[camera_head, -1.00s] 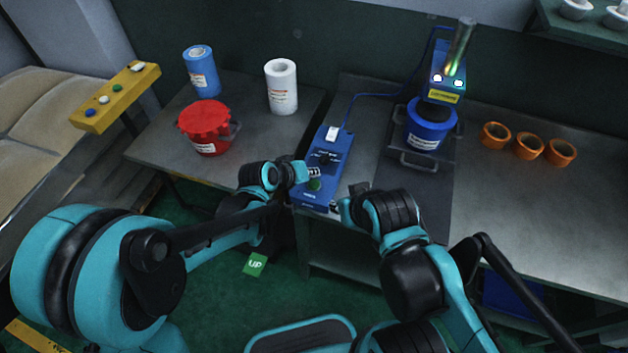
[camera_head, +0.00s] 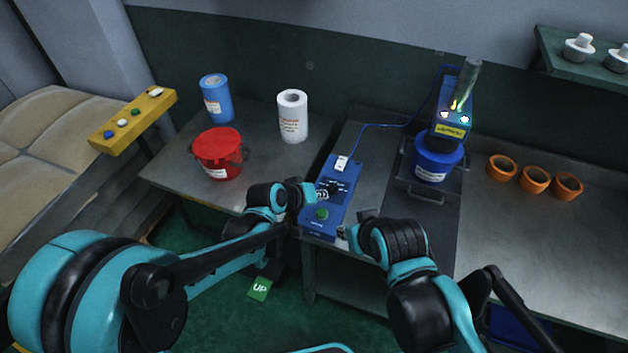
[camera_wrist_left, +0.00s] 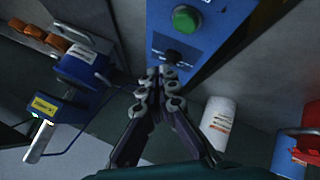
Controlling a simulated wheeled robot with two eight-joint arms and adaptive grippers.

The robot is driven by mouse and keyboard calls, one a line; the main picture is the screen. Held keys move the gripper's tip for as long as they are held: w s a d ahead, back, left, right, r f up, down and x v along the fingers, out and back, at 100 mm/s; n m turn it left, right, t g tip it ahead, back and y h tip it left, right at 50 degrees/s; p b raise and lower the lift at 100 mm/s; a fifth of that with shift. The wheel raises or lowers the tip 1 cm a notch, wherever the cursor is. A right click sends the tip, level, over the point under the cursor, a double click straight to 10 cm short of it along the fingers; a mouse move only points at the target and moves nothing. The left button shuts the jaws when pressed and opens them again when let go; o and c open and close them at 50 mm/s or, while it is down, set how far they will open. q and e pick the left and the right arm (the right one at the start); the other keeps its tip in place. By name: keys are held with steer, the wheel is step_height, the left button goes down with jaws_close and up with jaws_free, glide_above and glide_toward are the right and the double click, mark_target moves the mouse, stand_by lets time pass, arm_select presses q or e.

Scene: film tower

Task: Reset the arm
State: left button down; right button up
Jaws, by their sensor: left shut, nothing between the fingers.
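My left arm comes in from the left in the head view, and my left gripper (camera_head: 312,194) is over the left edge of the blue control box (camera_head: 332,207). In the left wrist view the fingers of my left gripper (camera_wrist_left: 162,76) are together and empty, just short of the blue box (camera_wrist_left: 228,22) with its green button (camera_wrist_left: 187,19). My right gripper (camera_head: 345,233) is by the lower right corner of the box; it is small and mostly hidden by its own wrist, so its jaw does not show clearly.
A red lidded pot (camera_head: 219,152), a blue roll (camera_head: 216,98) and a white roll (camera_head: 292,117) stand on the left table. A blue canister (camera_head: 437,158) sits under a lit device (camera_head: 452,117). A yellow button bar (camera_head: 132,120) is far left.

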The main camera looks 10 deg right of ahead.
arm_select(q)
steer(key=s+a+r+y, duration=0.2)
steer(key=a+r, duration=0.3)
steer(key=a, duration=0.5)
steer(key=s+a+r+y, duration=0.1)
steer(key=s+a+y, duration=0.1)
steer(key=s+a, duration=0.5)
steer(key=s+a+r+n+t+y, duration=0.1)
steer(key=s+a+y, duration=0.2)
steer(key=s+a, duration=0.4)
steer(key=a, duration=0.8)
steer(key=shift+s+r+t, duration=0.25)
steer(key=shift+r+t, duration=0.05)
steer(key=shift+r, duration=0.1)
